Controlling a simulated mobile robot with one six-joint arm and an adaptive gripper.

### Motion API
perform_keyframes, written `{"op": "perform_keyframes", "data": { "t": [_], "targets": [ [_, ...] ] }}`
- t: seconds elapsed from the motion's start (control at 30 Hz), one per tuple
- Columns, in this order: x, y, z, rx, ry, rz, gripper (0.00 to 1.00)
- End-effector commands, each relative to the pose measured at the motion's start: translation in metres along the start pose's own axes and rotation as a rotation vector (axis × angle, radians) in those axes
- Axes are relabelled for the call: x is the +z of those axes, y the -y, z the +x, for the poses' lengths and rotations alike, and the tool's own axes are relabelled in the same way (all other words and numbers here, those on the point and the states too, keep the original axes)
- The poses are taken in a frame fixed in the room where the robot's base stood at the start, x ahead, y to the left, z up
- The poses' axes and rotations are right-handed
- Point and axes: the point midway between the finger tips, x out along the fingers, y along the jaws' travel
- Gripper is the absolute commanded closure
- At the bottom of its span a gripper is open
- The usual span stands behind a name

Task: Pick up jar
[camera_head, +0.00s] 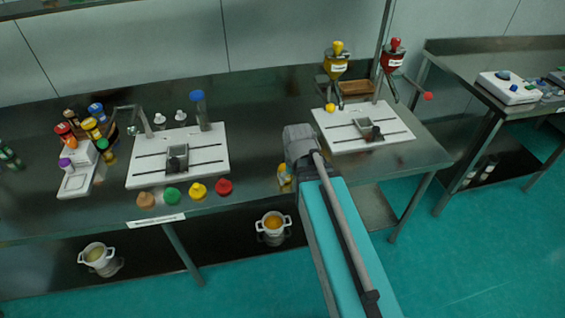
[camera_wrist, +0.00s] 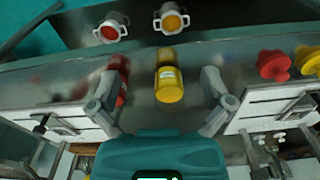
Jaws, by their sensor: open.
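A jar with a yellow lid and a pale label (camera_wrist: 168,78) stands near the table's front edge, in the middle of the wrist view. It shows in the head view as a small yellowish jar (camera_head: 284,176), partly hidden by my arm. My gripper (camera_wrist: 161,84) is open and empty, its fingers apart on either side of the jar in the picture. I cannot tell how far the fingertips are from it. A second jar with a red lid (camera_wrist: 120,98) stands to its left in the wrist view, partly behind the left finger; my arm hides it in the head view.
White sieve boards lie on the table to the left (camera_head: 150,180) and right (camera_head: 345,146). Loose red (camera_head: 224,187) and yellow (camera_head: 197,190) lids lie left of the jar. Yellow (camera_head: 335,65) and red (camera_head: 392,60) funnels stand behind. Handled pots (camera_head: 273,240) are below the table.

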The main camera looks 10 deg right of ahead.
Motion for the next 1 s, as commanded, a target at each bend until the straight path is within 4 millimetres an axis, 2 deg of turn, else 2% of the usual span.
{"op": "perform_keyframes", "data": {
  "t": [0.03, 0.33, 0.57, 1.0],
  "targets": [
    [-0.005, 0.001, -0.019, 0.000, -0.001, 0.018, 0.00],
    [-0.032, 0.004, -0.063, 0.000, 0.002, 0.246, 0.00],
    [-0.060, 0.007, -0.070, 0.005, 0.012, 0.552, 0.00],
    [-0.114, 0.014, -0.067, 0.029, 0.034, 1.207, 0.00]
  ]
}}
